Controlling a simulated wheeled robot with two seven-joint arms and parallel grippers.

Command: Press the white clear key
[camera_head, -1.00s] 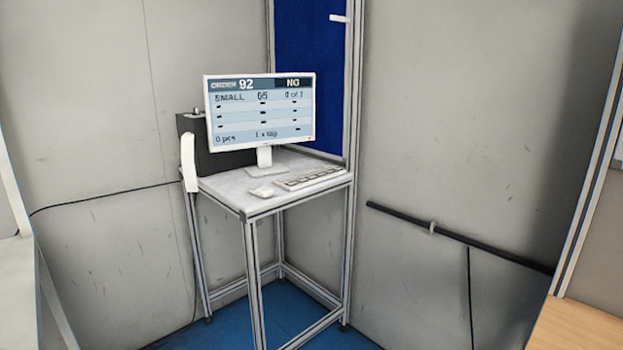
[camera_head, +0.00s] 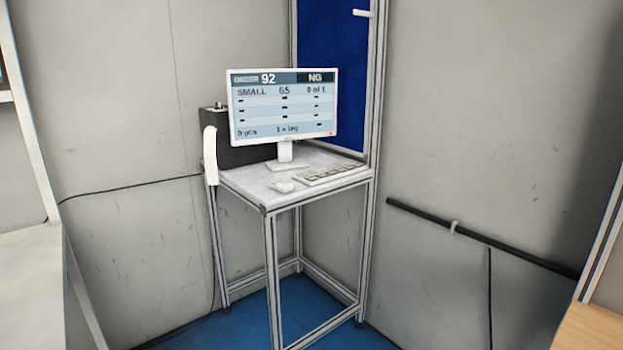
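A white monitor (camera_head: 283,108) stands on a small metal-framed table (camera_head: 240,184) and reads order 92, NG, SMALL, 65, and what looks like 0 of 1. A pale keyboard (camera_head: 333,173) lies on the table to the right of the monitor's foot. A white mouse (camera_head: 281,187) lies to the keyboard's left. I cannot make out a separate white clear key at this distance. Neither of my grippers is in view.
A dark box (camera_head: 240,150) stands behind the monitor, with a white handheld device (camera_head: 210,155) at its left. A pale surface (camera_head: 35,285) is at the left edge, a wooden top (camera_head: 592,330) at the lower right. A black rail (camera_head: 480,237) runs along the right wall.

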